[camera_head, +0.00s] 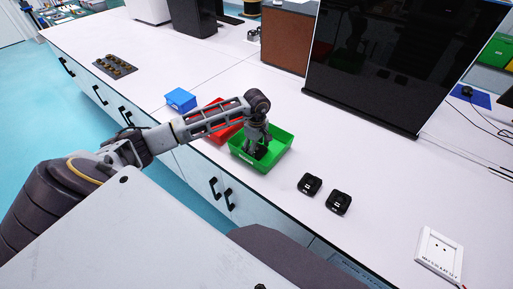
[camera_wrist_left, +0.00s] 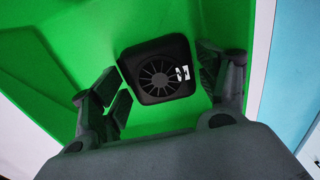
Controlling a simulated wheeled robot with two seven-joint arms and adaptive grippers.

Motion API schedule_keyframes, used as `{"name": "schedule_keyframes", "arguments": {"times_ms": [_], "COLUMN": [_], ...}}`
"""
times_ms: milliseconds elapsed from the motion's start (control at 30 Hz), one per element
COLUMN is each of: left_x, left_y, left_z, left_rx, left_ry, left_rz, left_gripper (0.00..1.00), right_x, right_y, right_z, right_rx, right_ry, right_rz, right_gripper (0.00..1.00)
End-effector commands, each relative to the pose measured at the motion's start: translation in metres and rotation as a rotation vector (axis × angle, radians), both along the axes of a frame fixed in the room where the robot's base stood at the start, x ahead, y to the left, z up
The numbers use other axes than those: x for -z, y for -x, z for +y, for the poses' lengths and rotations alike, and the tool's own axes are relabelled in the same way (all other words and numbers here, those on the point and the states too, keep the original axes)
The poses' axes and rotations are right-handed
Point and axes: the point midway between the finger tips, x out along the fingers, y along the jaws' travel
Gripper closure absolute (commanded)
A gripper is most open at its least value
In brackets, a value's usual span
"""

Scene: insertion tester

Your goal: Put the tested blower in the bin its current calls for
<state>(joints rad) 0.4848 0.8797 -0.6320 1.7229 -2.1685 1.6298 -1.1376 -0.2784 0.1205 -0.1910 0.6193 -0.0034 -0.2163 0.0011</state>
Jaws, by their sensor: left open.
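A black blower with a round finned grille (camera_wrist_left: 158,75) and a small white label lies in the green bin, seen between my fingers in the left wrist view. The green bin (camera_head: 283,150) stands on the bench near its front edge. My left gripper (camera_head: 258,150) is down inside the green bin, open, with its fingers on either side of the blower and apart from it in the wrist view. The red bin (camera_head: 216,112) stands just left of the green bin, partly hidden by my left arm. Two more black blowers (camera_head: 310,184) (camera_head: 338,202) lie to the right of the green bin. My right gripper is out of view.
A white panel (camera_head: 439,254) with small dark marks lies at the right front of the bench. A large dark screen (camera_head: 400,65) stands behind. A blue box (camera_head: 180,99) and a dark tray of round parts (camera_head: 115,66) are at the left. Bench between blowers and panel is clear.

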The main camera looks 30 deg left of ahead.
Motion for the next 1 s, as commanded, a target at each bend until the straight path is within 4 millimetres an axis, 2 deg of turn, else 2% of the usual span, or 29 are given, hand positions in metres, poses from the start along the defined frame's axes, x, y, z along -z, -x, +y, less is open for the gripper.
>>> {"name": "schedule_keyframes", "arguments": {"times_ms": [167, 367, 667, 1000], "left_x": [-0.001, -0.010, -0.050, -0.099], "left_y": [0.000, -0.001, -0.001, -0.001], "left_z": [0.000, 0.000, 0.000, 0.000], "left_rx": [0.000, 0.000, 0.000, 0.000], "left_ry": [0.000, -0.001, -0.001, 0.000], "left_rz": [0.000, -0.002, -0.004, -0.002], "left_gripper": [0.25, 0.25, 0.25, 0.25], "right_x": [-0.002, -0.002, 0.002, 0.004], "right_y": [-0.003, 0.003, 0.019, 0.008], "right_z": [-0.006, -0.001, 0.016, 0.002], "right_rx": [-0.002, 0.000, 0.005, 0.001], "right_ry": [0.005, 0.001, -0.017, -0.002], "right_rz": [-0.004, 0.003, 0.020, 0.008], "right_gripper": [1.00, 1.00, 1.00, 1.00]}}
